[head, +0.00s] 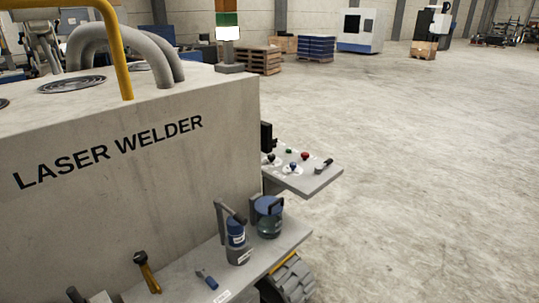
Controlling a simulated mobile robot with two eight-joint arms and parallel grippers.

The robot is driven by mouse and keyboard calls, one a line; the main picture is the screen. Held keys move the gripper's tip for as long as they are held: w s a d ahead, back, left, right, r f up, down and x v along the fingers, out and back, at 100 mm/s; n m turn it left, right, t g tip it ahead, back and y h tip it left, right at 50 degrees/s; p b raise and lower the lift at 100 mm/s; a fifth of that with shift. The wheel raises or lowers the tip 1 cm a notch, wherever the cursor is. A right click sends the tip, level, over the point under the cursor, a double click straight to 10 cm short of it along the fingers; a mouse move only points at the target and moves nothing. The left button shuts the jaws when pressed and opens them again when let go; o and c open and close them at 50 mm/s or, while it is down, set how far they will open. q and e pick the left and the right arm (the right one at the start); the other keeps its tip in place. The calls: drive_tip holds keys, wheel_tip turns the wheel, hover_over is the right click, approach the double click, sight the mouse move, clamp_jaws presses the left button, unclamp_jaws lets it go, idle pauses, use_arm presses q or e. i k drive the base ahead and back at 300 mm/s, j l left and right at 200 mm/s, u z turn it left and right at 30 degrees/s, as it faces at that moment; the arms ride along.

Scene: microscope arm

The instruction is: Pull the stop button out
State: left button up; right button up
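The red mushroom-shaped stop button (305,155) sits on a small grey control panel (310,180) that juts out from the right side of the laser welder (130,170). It is small in the head view, so I cannot tell whether it is pressed in or out. A green button (289,151), a blue-topped control (293,166) and a dark knob (271,157) are beside it. Neither of my grippers is in view, and nothing touches the button.
A lever (324,165) stands at the panel's right end. Below, a grey shelf (190,272) holds a blue bottle (236,234), a blue-lidded jar (268,216) and tools. A ribbed grey object (291,280) is under the shelf. Open floor (430,180) lies to the right.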

sight(304, 156)
drive_tip(key=u, duration=0.4)
drive_tip(key=i+l+u, duration=0.35)
drive_tip(key=l+u, duration=0.15)
drive_tip(key=i+l+u, duration=0.35)
drive_tip(key=l, duration=0.45)
drive_tip(key=i+l+u, duration=0.1)
drive_tip(key=l, duration=0.45)
